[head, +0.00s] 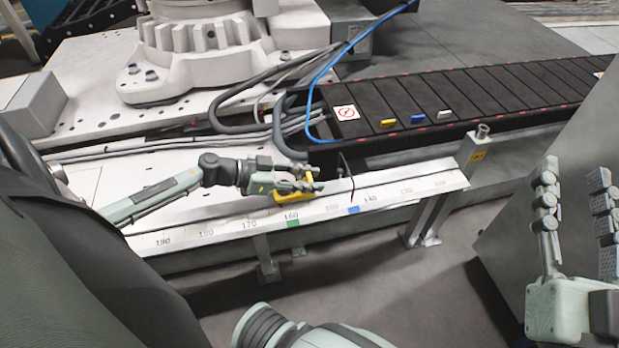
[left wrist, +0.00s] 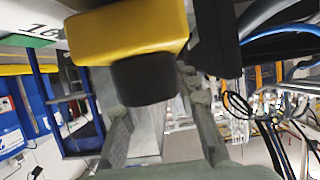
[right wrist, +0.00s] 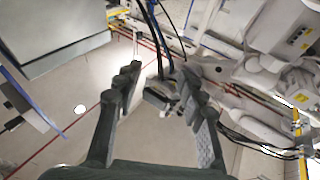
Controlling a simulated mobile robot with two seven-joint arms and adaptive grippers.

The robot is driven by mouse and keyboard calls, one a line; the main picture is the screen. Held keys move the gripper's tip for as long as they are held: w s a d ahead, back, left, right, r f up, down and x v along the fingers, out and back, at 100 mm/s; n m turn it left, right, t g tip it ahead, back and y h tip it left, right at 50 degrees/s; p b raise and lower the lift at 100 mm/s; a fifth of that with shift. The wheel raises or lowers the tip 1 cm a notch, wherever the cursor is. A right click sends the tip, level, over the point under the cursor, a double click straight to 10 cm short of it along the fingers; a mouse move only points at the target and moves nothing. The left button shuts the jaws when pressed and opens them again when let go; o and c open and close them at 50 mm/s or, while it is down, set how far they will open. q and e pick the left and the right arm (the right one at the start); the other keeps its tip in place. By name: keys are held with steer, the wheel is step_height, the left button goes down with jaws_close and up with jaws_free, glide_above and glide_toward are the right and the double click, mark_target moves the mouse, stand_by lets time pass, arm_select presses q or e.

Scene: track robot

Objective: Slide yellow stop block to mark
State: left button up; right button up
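The yellow stop block (head: 290,198) sits on the pale numbered rail (head: 215,237), just above the green mark (head: 292,224) near 160. A blue mark (head: 353,210) lies further right on the rail, between 150 and 140. My left gripper (head: 308,180) is at the block, its fingers apart. In the left wrist view, the yellow block (left wrist: 125,30) and its black round part (left wrist: 145,80) are close ahead of the fingers (left wrist: 158,105), partly hiding the tips; contact is unclear. My right gripper (head: 578,205) is open and empty at the far right, away from the rail.
A black conveyor (head: 470,95) with small blue, yellow and white pieces runs behind the rail. A post (head: 473,150) stands near the rail's right end. Cables (head: 325,90) hang behind the block. A thin dark rod (head: 347,175) crosses the rail right of the block.

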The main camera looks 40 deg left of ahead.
arm_select(q)
jaws_close()
